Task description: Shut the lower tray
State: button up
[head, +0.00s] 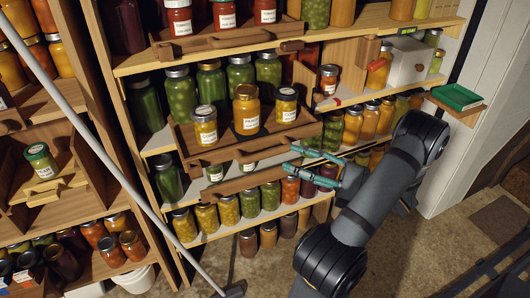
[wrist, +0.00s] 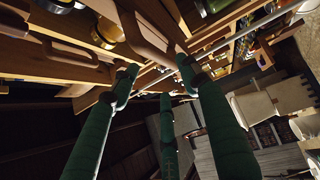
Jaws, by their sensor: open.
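The shelf unit holds pull-out wooden trays. One tray (head: 285,133), pulled out, carries three jars of yellow and orange fruit. Below it a lower tray front (head: 228,187) shows, with small labelled jars just behind it; its depth is mostly hidden. I cannot tell for sure which one the task calls lower. My gripper (head: 291,158) has teal fingers, spread open and empty, pointing left at the right end of these tray fronts. In the wrist view, the open gripper (wrist: 155,80) has its fingertips close to a curved wooden handle (wrist: 145,34). Contact cannot be told.
An upper tray (head: 225,41) with red jars also sticks out above. Rows of jars fill the shelves around. A grey pole (head: 95,150) slants across the left side. A green dish (head: 457,97) sits on a small ledge at right. The floor in front is open.

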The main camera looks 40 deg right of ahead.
aim_at(271, 155)
jog(key=x, duration=0.8)
jog(key=shift+w+a, duration=0.15)
jog(key=shift+w, duration=0.15)
jog(key=shift+c, duration=0.4)
grip_shut()
